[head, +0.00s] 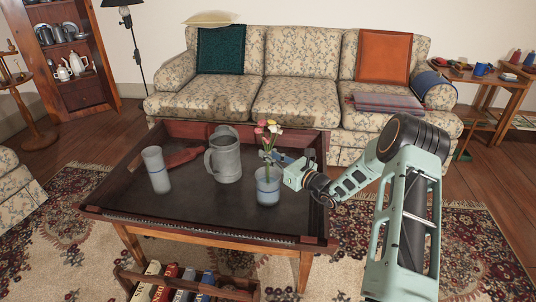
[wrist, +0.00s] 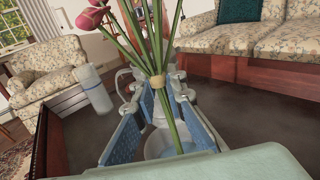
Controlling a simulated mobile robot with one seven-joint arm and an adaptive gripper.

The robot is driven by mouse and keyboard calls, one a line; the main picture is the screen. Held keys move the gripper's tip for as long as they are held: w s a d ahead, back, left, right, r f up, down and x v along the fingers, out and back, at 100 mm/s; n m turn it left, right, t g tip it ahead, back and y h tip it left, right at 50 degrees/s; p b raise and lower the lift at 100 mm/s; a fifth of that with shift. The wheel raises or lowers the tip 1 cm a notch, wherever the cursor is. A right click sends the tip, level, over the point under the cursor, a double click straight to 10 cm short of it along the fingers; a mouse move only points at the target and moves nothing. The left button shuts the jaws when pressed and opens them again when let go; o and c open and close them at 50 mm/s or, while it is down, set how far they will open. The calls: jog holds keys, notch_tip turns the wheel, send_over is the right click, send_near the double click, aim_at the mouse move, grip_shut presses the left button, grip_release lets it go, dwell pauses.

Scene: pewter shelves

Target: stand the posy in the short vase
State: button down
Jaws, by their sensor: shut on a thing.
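The posy (head: 269,128) has pink, yellow and white blooms on long green stems, bound with a tan band in the wrist view (wrist: 158,79). My gripper (head: 271,157) is shut on its stems and holds it roughly upright. The short vase (head: 268,190), pale and bluish, stands on the table directly below my gripper. The stems run down to the vase's mouth; the vase also shows between my blue finger pads in the wrist view (wrist: 152,147). The stems' lower ends look to be within the rim, but how deep they are is unclear.
The dark tray-topped table (head: 190,221) has a raised rim. A grey pitcher (head: 226,158) stands left of the short vase, and a taller pale vase (head: 156,171) farther left. The front middle of the table is clear.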

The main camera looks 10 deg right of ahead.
jog(key=c, duration=1.9)
grip_release()
jog(key=shift+o, duration=0.3)
jog(key=o, duration=1.8)
jog(key=shift+o, duration=0.2)
jog(key=p+v, duration=0.3)
jog(key=v, duration=1)
jog(key=shift+s+a, duration=0.1)
